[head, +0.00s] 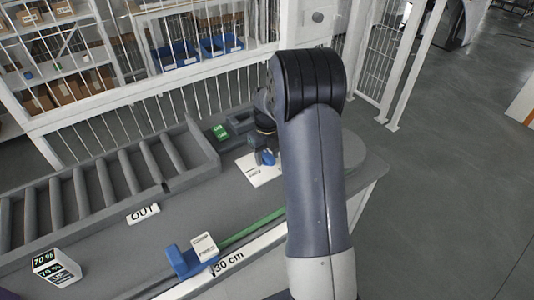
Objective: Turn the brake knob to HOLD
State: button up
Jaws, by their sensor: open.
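A small blue knob (267,158), seemingly the brake knob, stands on a white plate (262,175) at the back of the grey bench. The plate's print is too small to read, so I cannot tell which way the knob points. My gripper (257,150) is just above and beside the knob, partly hidden behind my own arm. It is open, with a dark finger showing left of the knob. I cannot tell whether a finger touches the knob.
A blue slider block (183,263) sits by a green strip and a "30 cm" scale (228,262). A roller track (110,185) and white fence (190,95) stand behind; a green-lit box (220,133) is near the knob.

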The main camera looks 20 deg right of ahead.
aim_at(267, 153)
jog(key=shift+r, duration=0.1)
notch_tip(267, 153, up, 9)
jog(key=p, duration=0.6)
dwell(0.3)
notch_tip(267, 153, down, 10)
jog(key=b, duration=0.6)
jog(key=shift+r, duration=0.15)
jog(key=shift+r+n, duration=0.25)
jog(key=shift+n, duration=0.05)
jog(key=shift+r, duration=0.1)
